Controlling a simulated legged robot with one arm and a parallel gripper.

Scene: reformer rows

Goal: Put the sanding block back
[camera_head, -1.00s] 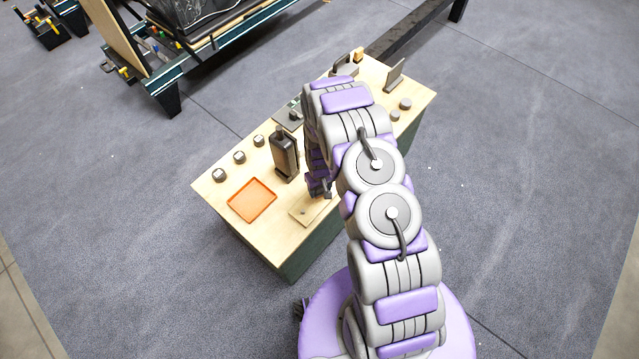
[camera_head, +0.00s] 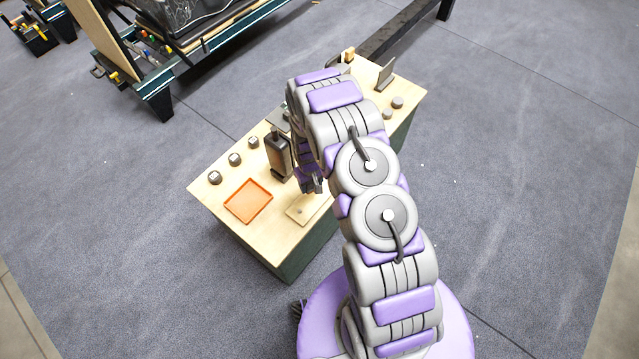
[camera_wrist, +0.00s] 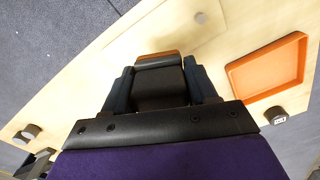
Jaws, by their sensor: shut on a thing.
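My gripper (camera_wrist: 158,95) is shut on a dark block with a brown-orange edge (camera_wrist: 158,56), which looks like the sanding block. The block sits between both fingers in the wrist view. In the head view my gripper (camera_head: 312,185) hangs over the bench, just behind a thin pale wooden board, and the block cannot be made out there. The orange tray (camera_head: 248,201) lies empty to the left of my gripper on the bench. It also shows at the right of the wrist view (camera_wrist: 236,77).
The wooden board (camera_head: 301,212) has a small round knob. A dark upright bottle-like object (camera_head: 279,158) stands between tray and arm. Several small grey cylinders (camera_head: 235,159) line the bench's left edge. More items stand at the far end, partly behind my arm.

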